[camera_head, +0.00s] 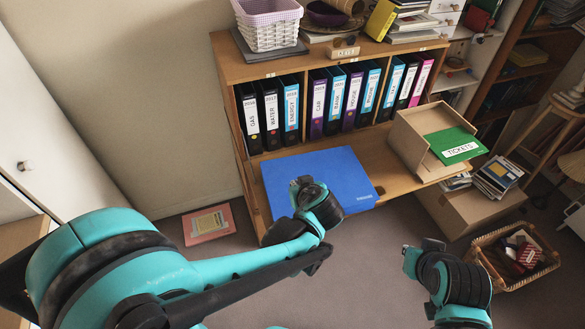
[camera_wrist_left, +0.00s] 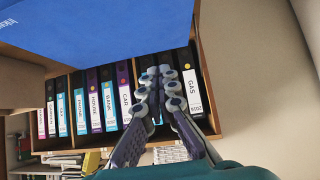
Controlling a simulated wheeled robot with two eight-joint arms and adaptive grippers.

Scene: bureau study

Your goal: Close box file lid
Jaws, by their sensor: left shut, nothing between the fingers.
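A flat blue panel (camera_head: 325,178), which looks like the lid of the box file, lies on the wooden shelf in front of the binders. Small pale print shows near its front right corner. No gap beneath it is clear from here. The blue surface (camera_wrist_left: 100,25) also fills the upper left of the left wrist view. My left gripper (camera_head: 302,187) is shut and empty at the panel's front left part; contact cannot be told. Its fingers (camera_wrist_left: 155,85) show against the binders in the wrist view. My right gripper (camera_head: 420,254) is low at the right, away from the box; its opening is unclear.
Labelled binders (camera_head: 270,112) stand behind the blue panel. A tan box (camera_head: 405,140) with a green "TICKETS" piece (camera_head: 455,142) sits right of it. A wicker basket (camera_head: 510,285) and a stack of books (camera_head: 497,177) are at lower right. A pink folder (camera_head: 208,224) lies on the floor.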

